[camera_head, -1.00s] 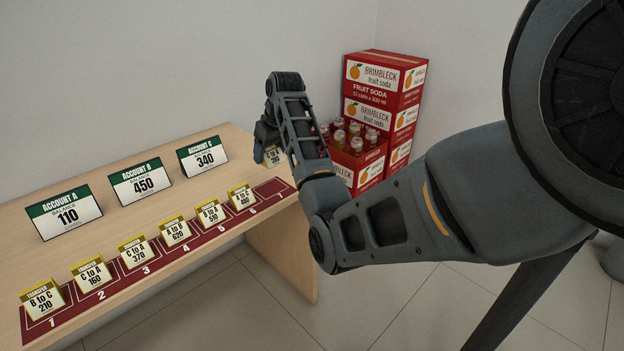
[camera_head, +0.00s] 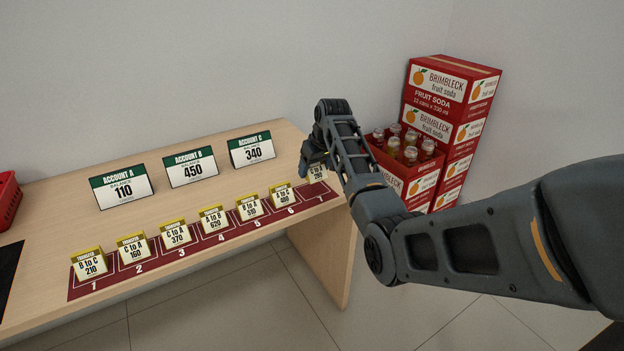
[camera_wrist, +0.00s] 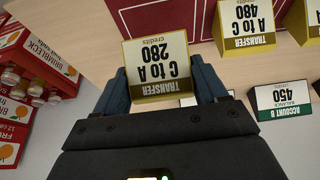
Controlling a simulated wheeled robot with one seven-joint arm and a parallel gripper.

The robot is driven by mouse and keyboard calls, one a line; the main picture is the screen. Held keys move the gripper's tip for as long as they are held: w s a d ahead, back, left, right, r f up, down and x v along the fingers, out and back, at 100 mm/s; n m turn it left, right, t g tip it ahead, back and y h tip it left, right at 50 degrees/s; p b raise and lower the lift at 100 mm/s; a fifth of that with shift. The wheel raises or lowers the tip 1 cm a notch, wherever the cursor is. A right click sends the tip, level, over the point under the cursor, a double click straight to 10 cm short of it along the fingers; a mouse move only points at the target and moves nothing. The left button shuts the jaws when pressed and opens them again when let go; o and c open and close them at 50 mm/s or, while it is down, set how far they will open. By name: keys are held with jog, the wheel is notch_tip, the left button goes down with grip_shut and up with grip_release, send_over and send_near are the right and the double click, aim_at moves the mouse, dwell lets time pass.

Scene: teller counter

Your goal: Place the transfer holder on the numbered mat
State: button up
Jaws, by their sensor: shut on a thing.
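The transfer holder (camera_wrist: 157,62), a tent card with a yellow band reading "C to A 280", is between the two fingers of my gripper (camera_wrist: 162,82) in the wrist view. In the head view the same holder (camera_head: 317,174) shows partly behind my gripper (camera_head: 311,163), at the mat's right end by slot 7. The numbered mat (camera_head: 325,192) is a dark red strip along the table's front edge, with slots 1 to 7. Transfer holders stand on slots 1 to 6. I cannot tell whether the held holder touches the mat.
Account cards A (camera_head: 122,188), B (camera_head: 190,169) and C (camera_head: 252,151) stand behind the mat on the wooden table (camera_head: 60,215). The "A to C 480" holder (camera_head: 283,196) stands closest to my gripper. Red soda boxes (camera_head: 435,120) and a bottle crate (camera_head: 408,184) stand past the table's right end.

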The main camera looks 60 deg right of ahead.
aim_at(311, 189)
jog(key=shift+w+a+f, duration=0.1)
jog(key=shift+w+f, duration=0.3)
jog(key=shift+w, duration=0.1)
jog(key=shift+f, duration=1.9)
jog(key=shift+f, duration=0.1)
jog(key=o, duration=1)
jog(key=shift+o, duration=0.2)
jog(key=v, duration=1.2)
jog(key=shift+p, duration=0.4)
jog(key=shift+a, duration=0.15)
